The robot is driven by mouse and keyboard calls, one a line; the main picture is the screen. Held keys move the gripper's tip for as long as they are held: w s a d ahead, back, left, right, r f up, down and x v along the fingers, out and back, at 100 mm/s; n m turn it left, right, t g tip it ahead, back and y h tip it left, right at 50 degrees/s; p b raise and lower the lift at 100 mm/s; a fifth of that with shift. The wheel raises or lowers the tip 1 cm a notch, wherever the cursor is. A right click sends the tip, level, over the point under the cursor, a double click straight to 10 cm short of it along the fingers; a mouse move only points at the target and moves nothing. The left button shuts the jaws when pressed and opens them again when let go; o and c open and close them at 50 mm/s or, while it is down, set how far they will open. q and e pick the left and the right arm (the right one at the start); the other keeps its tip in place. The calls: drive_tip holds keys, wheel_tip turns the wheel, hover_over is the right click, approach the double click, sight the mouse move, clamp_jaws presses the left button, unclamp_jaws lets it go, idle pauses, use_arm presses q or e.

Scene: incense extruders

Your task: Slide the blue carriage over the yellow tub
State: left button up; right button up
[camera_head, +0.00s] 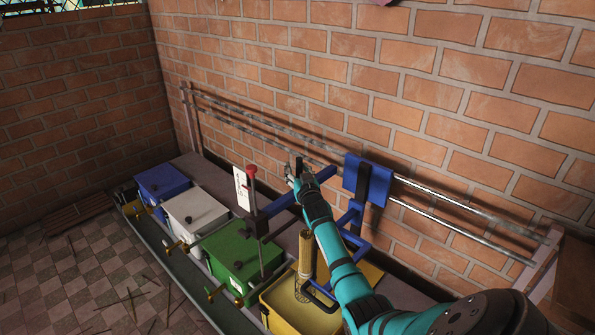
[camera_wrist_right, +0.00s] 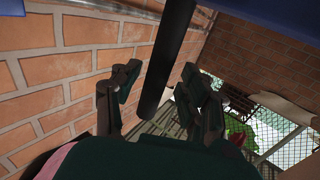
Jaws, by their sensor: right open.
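The blue carriage (camera_head: 368,180) sits on two metal rails along the brick wall. Its blue arm (camera_head: 284,202) reaches left to an upright rod with a red knob (camera_head: 252,170), which appears in front of the green tub (camera_head: 240,255). The yellow tub (camera_head: 285,318) is at the near right end of the row, partly hidden by my right arm. My right gripper (camera_head: 298,172) is open beside a dark upright handle (camera_head: 299,163) near the blue arm. In the right wrist view, a dark bar (camera_wrist_right: 166,60) stands between the open fingers (camera_wrist_right: 158,92); contact is not clear. My left gripper is not in view.
A white tub (camera_head: 196,217) and a blue tub (camera_head: 161,184) stand farther left. The rails (camera_head: 430,205) continue right to a pale end post (camera_head: 540,268). A tan mesh cylinder (camera_head: 306,256) stands at the yellow tub. Thin sticks litter the tiled floor (camera_head: 85,270).

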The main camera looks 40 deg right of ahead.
drive_tip(key=shift+s+d+r, duration=0.1)
drive_tip(key=shift+s, duration=0.3)
drive_tip(key=v, duration=1.1)
drive_tip(key=shift+a, duration=0.2)
drive_tip(key=shift+s, duration=0.1)
